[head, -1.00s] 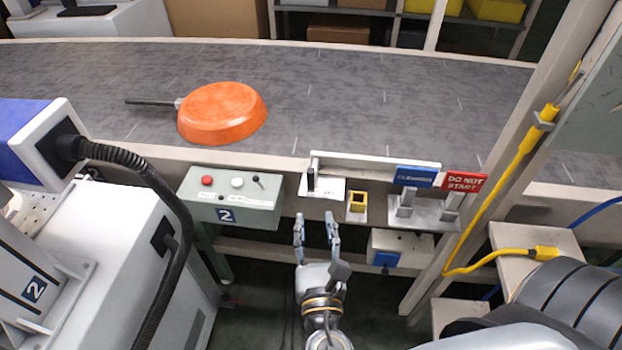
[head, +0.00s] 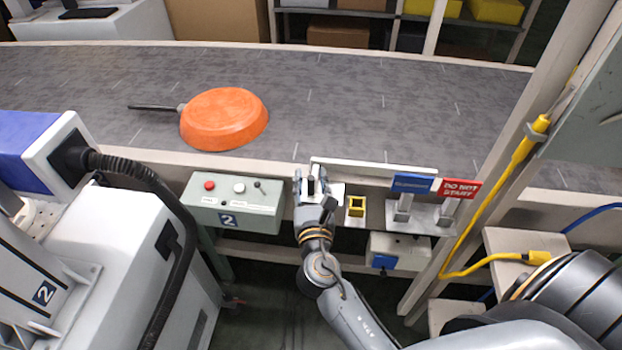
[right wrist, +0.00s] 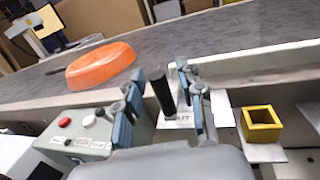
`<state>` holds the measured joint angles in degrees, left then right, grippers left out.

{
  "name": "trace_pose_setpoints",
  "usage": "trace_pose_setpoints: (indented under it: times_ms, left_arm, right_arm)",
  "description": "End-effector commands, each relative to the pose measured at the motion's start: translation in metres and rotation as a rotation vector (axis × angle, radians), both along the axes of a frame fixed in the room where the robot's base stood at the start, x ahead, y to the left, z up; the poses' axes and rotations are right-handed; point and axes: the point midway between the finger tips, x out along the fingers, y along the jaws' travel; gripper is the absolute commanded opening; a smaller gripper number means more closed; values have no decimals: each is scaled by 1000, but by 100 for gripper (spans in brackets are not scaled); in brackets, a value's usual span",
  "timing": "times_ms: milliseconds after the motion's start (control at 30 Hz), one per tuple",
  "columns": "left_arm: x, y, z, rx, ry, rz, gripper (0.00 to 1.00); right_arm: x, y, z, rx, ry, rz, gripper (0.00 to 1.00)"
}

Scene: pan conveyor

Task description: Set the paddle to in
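The paddle is a long white bar (head: 375,172) along the near edge of the conveyor, with an upright black handle (head: 311,186) at its left end. The handle also shows in the right wrist view (right wrist: 163,93), above a white plate (right wrist: 178,121) whose lettering is partly hidden; it seems to end in "UT". My right gripper (head: 311,176) is at the handle. In the right wrist view its fingers (right wrist: 160,82) are apart, one on each side of the handle, with gaps visible. My left gripper is not in view.
An orange pan (head: 224,119) lies on the grey conveyor (head: 350,110). A control box (head: 235,204) with buttons stands left of my right gripper. A yellow square holder (head: 356,206) is close on its right, then blue (head: 413,184) and red (head: 461,188) signs.

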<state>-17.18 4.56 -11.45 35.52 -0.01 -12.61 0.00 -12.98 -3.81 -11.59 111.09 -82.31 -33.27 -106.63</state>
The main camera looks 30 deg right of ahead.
Motion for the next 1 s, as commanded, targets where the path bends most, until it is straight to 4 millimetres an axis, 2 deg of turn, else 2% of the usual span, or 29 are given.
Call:
trace_pose_setpoints:
  times_ms: [133,167,333,1000]
  left_arm:
    - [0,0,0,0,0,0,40]
    - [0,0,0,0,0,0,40]
    - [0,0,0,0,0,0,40]
    - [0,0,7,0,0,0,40]
  right_arm:
    - [0,0,0,0,0,0,38]
    - [0,0,0,0,0,0,34]
    - [0,0,0,0,0,0,0]
    - [-4,-5,-1,-2,4,44,0]
